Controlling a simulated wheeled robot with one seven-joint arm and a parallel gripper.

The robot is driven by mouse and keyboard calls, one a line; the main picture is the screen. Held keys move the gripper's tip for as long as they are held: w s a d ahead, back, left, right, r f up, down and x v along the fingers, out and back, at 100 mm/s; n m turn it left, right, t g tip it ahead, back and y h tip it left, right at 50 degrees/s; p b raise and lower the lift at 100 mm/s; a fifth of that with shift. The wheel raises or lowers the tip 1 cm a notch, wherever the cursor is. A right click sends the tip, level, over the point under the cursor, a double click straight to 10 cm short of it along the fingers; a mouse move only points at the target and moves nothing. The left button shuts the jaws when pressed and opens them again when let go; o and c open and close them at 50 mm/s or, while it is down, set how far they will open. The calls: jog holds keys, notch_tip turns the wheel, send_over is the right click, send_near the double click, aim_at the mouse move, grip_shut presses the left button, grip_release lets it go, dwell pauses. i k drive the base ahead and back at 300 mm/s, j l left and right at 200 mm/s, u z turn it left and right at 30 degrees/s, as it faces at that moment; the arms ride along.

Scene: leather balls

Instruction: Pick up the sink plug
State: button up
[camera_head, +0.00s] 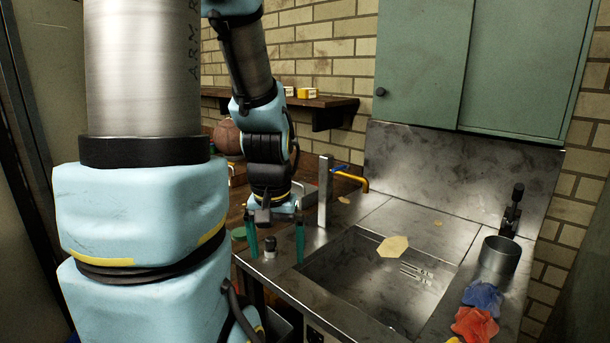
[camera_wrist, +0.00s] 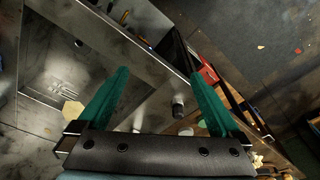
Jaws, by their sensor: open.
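A small dark plug-like piece with a pale metallic part (camera_head: 270,245) stands on the metal counter (camera_head: 255,268) near the left front corner of the sink; I take it to be the sink plug. In the wrist view the plug (camera_wrist: 178,106) lies between the green fingers, closer to the right one. My gripper (camera_head: 276,258) is open and points down at this spot, with one green finger on each side of the plug in the head view. The fingers look apart from it; their exact height above the counter is hard to tell.
The sink basin (camera_head: 340,275) is right of my gripper. A grey cup (camera_head: 498,258), a blue cloth (camera_head: 482,297) and a red cloth (camera_head: 474,324) are at the right. A brown ball (camera_head: 227,138) is behind.

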aim_at(271, 241)
jog(key=i+j, duration=0.2)
jog(key=j, duration=0.15)
jog(key=i+j, duration=0.2)
jog(key=j, duration=0.15)
jog(key=i+j, duration=0.15)
jog(key=j, duration=0.2)
jog(key=i+j, duration=0.2)
jog(key=j, duration=0.15)
